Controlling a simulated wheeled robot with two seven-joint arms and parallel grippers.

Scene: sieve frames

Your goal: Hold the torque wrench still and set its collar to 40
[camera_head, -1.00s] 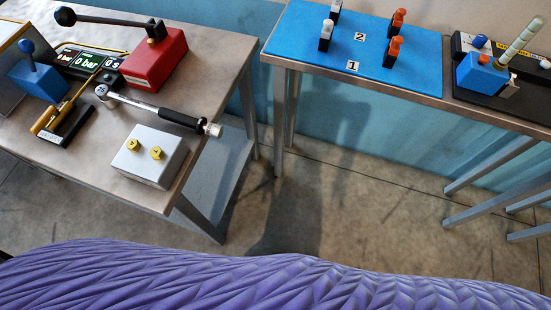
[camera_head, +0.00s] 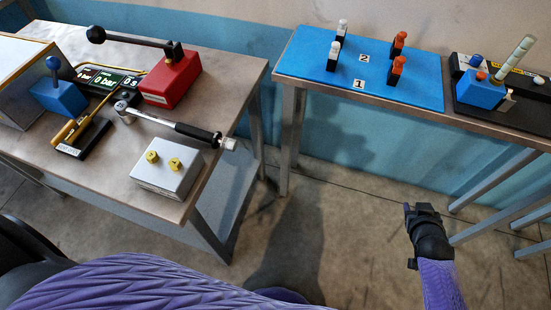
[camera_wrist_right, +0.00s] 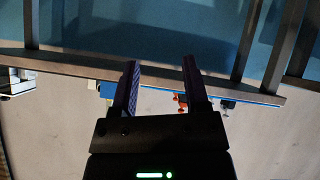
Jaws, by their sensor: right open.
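The torque wrench (camera_head: 160,119) lies on the left table with its square head at the left and a black grip (camera_head: 195,131) towards the right. Its silvery collar (camera_head: 227,143) is at the right end, near the table's right edge. The scale on the collar is too small to read. My right gripper (camera_head: 422,208) is above the floor at the lower right, far from the wrench. In the right wrist view its two fingers (camera_wrist_right: 160,85) are apart with nothing between them. My left gripper is not in view.
A grey box with yellow knobs (camera_head: 166,167) stands just in front of the wrench. A red block with a black lever (camera_head: 170,80) is behind it. A blue board with pegs (camera_head: 320,70) lies on the right table. Open floor separates the tables.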

